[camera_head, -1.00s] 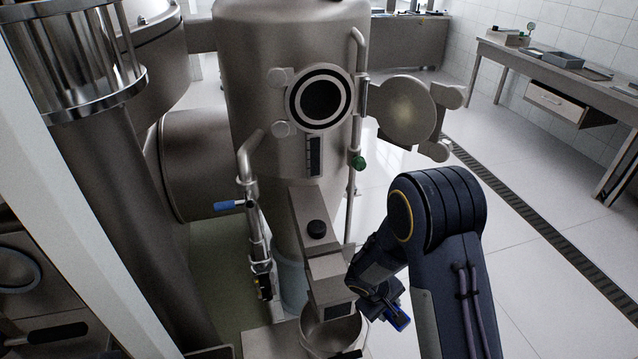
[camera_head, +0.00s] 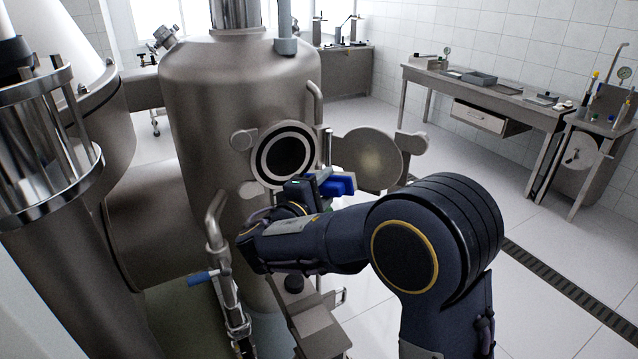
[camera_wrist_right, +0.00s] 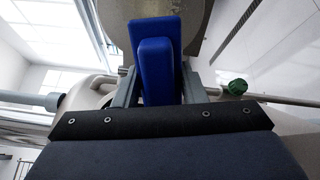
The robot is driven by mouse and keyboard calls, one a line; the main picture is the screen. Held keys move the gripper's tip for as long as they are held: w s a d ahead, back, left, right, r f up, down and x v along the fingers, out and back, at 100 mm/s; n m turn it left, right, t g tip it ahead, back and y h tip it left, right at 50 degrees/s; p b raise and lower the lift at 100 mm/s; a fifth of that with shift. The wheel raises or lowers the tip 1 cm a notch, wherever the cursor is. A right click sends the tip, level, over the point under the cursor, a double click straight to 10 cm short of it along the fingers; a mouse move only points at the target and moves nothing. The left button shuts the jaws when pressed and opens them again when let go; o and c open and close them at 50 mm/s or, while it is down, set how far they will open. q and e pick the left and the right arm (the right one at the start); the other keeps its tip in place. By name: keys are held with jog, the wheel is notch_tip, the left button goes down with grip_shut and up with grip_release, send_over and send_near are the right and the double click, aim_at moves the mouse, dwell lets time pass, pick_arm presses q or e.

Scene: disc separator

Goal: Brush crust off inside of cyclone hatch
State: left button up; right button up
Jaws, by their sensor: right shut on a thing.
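The cyclone is a large steel vessel (camera_head: 215,120) with a round dark hatch opening (camera_head: 287,155) ringed in black and white. Its round hatch door (camera_head: 366,158) hangs open to the right, its inner face towards me with a dull yellowish patch at the middle. My right gripper (camera_head: 318,188) is just below and in front of the opening, left of the door's lower edge. It is shut on a blue block-like tool (camera_head: 341,184), which also shows between the fingers in the right wrist view (camera_wrist_right: 158,70). Any bristles are hidden. My left gripper is not in view.
A green knob (camera_wrist_right: 237,87) on a pipe is close to the right of the gripper in the wrist view. A blue-handled valve (camera_head: 203,277) is at lower left. A steel bench (camera_head: 430,76) stands far right. The floor right of the door is open.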

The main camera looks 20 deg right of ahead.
aim_at(350, 163)
jog(key=shift+w+d+r, duration=0.15)
jog(key=shift+w+d, duration=0.15)
jog(key=shift+d, duration=0.05)
jog(key=shift+p+x, duration=1.05)
jog(key=shift+x, duration=1.4)
jog(key=shift+b+x, duration=0.35)
jog(key=shift+x, duration=0.7)
